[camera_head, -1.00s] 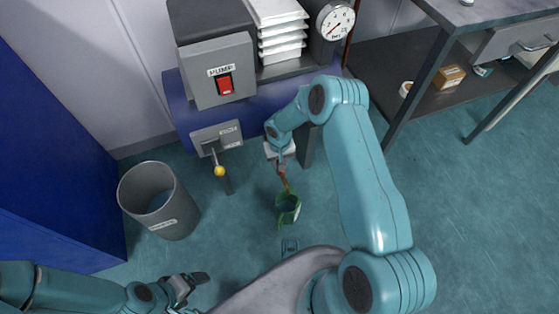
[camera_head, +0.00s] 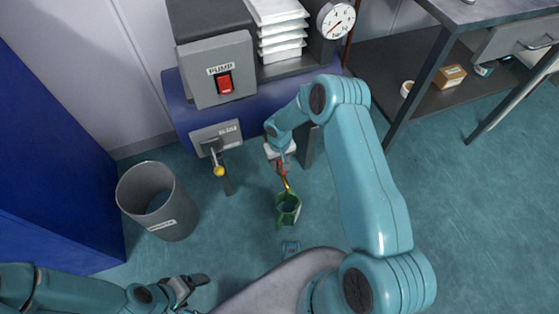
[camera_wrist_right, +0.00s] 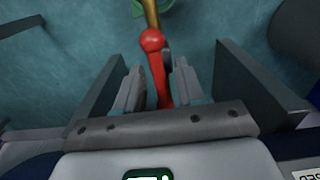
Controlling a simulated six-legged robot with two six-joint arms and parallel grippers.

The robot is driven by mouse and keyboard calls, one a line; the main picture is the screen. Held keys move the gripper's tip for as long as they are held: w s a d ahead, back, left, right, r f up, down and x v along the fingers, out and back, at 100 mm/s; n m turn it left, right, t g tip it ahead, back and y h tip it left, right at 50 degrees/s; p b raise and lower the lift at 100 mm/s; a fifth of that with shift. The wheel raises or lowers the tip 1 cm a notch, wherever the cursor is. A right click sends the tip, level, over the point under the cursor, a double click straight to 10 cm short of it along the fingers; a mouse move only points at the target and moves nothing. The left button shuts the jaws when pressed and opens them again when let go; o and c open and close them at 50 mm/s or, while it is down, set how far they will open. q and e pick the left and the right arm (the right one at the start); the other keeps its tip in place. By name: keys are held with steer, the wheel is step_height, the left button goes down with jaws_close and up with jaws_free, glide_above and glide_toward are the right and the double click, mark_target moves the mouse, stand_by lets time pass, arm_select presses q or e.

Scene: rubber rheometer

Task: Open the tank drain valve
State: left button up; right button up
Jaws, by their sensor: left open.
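A red handle (camera_wrist_right: 157,75) with a round knob sits next to a brass pipe (camera_wrist_right: 151,14) in the right wrist view. Both also show small in the head view, low on the tank front. My right gripper (camera_wrist_right: 157,82) has its fingers on either side of the red handle, very close to it; whether they press on it is unclear. A green bucket (camera_head: 288,209) stands on the floor below the pipe. The blue tank (camera_head: 181,105) is behind my right arm. My left gripper (camera_head: 190,287) is open and empty at lower left, above the floor.
A lever with a yellow knob (camera_head: 219,171) sticks out of a labelled panel on the tank. A grey bin (camera_head: 146,190) stands at left by a blue cabinet (camera_head: 50,150). A PUMP box (camera_head: 218,72) has a red switch. A bench (camera_head: 420,75) is at right.

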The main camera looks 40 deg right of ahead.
mark_target(279, 162)
step_height(279, 162, up, 16)
steer(key=p, duration=0.4)
steer(key=shift+r, duration=0.2)
steer(key=shift+a, duration=0.1)
steer(key=s+a+f+n+y, duration=0.1)
steer(key=s+a+f+y, duration=0.1)
steer(key=s+a+f, duration=0.3)
steer(key=s+a+f+y, duration=0.1)
steer(key=s+a, duration=0.3)
steer(key=a, duration=0.4)
steer(key=s+a+y, duration=0.1)
steer(key=s+a, duration=0.5)
steer(key=s, duration=0.7)
step_height(279, 162, up, 21)
steer(key=p, duration=2.1)
